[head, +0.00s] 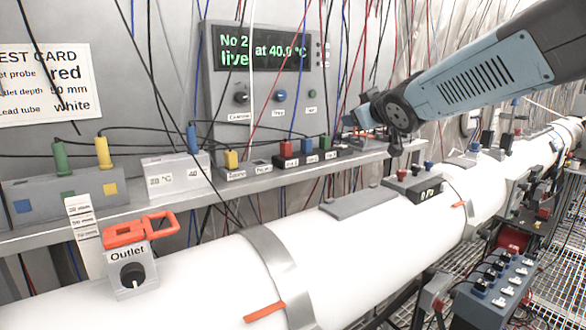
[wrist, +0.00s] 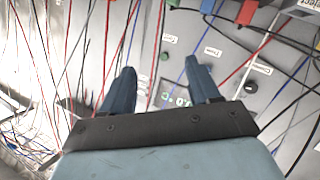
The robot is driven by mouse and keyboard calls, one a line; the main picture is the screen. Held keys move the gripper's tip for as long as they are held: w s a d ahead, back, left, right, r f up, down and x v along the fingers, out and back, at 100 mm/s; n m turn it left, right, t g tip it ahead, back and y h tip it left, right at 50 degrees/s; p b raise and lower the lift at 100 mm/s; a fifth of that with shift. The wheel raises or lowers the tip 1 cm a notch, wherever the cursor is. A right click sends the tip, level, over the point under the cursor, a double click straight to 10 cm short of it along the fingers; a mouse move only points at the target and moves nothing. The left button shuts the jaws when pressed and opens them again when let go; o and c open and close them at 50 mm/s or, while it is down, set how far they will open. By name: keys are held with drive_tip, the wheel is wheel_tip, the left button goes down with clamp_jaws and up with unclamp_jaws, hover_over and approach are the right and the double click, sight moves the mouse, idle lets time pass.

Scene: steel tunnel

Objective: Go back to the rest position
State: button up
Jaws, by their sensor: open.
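My gripper (wrist: 160,70) is open in the wrist view, its two dark blue fingers apart with nothing between them. In the head view my blue-grey arm comes in from the upper right, and my gripper (head: 358,115) is small and partly hidden by the wrist. It is right of the grey control unit (head: 215,100), above the far part of the shelf. The wrist view shows that unit's panel (wrist: 225,70) upside down beyond the fingers, with its display partly hidden behind my gripper.
Red, blue, black and white cables hang around my gripper (head: 375,50). Below it runs a shelf (head: 180,197) with coloured plugs and small boxes. In front lies a thick white tube (head: 205,280) with an orange-handled Outlet box (head: 132,270). A blue socket box (head: 495,290) stands lower right.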

drive_tip(key=s+d+f+m+g+h, duration=0.2)
drive_tip(key=s+d+f+m, duration=0.15)
drive_tip(key=s, duration=0.35)
drive_tip(key=s+d+f+m+g+h, duration=0.2)
drive_tip(key=s+d+f, duration=0.2)
drive_tip(key=s, duration=0.3)
drive_tip(key=s+f+m+g, duration=0.2)
drive_tip(key=s+f+g, duration=0.3)
drive_tip(key=s, duration=0.9)
wheel_tip(320, 180, down, 3)
drive_tip(key=shift+s+a+y, duration=0.15)
drive_tip(key=shift+a+y, duration=0.25)
idle(1.2)
